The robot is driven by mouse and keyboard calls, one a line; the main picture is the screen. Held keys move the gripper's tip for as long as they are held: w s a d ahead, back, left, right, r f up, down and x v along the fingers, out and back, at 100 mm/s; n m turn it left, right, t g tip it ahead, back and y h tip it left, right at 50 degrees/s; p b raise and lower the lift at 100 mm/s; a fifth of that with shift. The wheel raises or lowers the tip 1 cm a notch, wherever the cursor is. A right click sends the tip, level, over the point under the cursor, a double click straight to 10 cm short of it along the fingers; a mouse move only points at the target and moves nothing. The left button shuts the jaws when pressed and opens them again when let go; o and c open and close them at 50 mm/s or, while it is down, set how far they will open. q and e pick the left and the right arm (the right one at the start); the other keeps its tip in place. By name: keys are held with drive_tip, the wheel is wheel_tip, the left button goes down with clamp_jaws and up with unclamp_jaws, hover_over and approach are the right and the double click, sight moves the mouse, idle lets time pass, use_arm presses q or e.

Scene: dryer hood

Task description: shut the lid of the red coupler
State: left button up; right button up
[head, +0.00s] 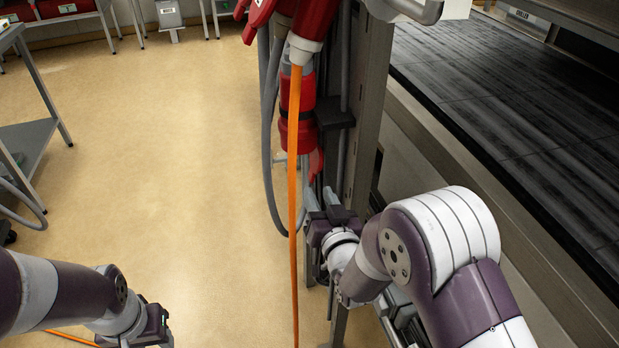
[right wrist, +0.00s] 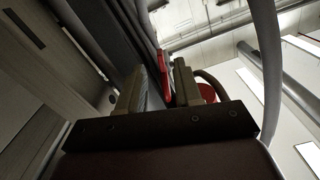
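The red coupler (head: 300,112) hangs upright on a grey post in the head view. A red flap (head: 317,162), which looks like its lid, hangs below it. My right gripper (head: 322,200) is just below this flap, beside the post, with its fingers pointing up and apart. In the right wrist view, a red part (right wrist: 165,75) shows between the spread fingers (right wrist: 162,88); I cannot tell whether they touch it. Another red part (right wrist: 207,92) is partly hidden behind the right finger. My left gripper (head: 150,328) is low at the left, away from the coupler; its fingers are unclear.
A red plug (head: 314,22) with an orange cable (head: 294,190) hangs in front of the coupler. A grey hose (head: 268,150) loops beside it. The post (head: 368,110) and a dark conveyor bed (head: 500,90) stand at right.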

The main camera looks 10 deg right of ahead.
sight(312, 182)
drive_tip(key=w, duration=0.6)
drive_tip(key=shift+w+a, duration=0.15)
drive_tip(key=shift+w, duration=0.25)
drive_tip(key=shift+c, duration=0.3)
clamp_jaws()
